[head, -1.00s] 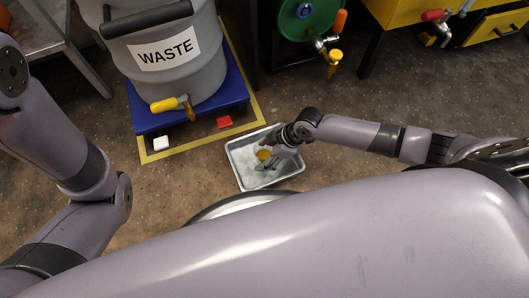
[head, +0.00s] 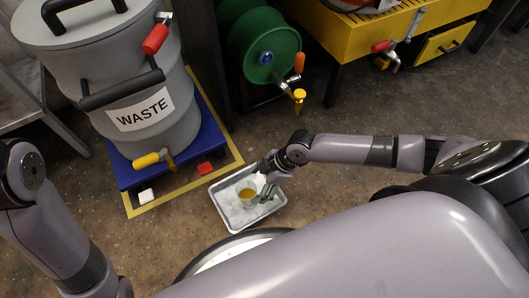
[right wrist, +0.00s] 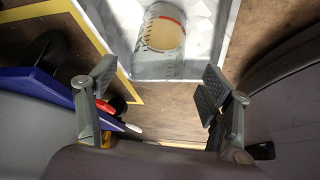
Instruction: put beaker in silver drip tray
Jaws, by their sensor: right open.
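A clear beaker (head: 248,196) with amber liquid stands inside the silver drip tray (head: 224,213) on the floor. In the right wrist view the beaker (right wrist: 163,48) shows a red line and markings, and the tray's wall (right wrist: 225,28) runs beside it. My right gripper (head: 267,185) is at the tray's right side, close to the beaker. In the right wrist view its fingers (right wrist: 158,94) are spread wide with nothing between them, and the beaker lies beyond the fingertips. My left arm shows at the left edge, but its gripper is out of view.
A grey WASTE drum (head: 120,85) stands on a blue platform (head: 190,155) inside a yellow floor outline, behind the tray. A green drum (head: 262,50) with a tap and a yellow cabinet (head: 345,40) stand further back.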

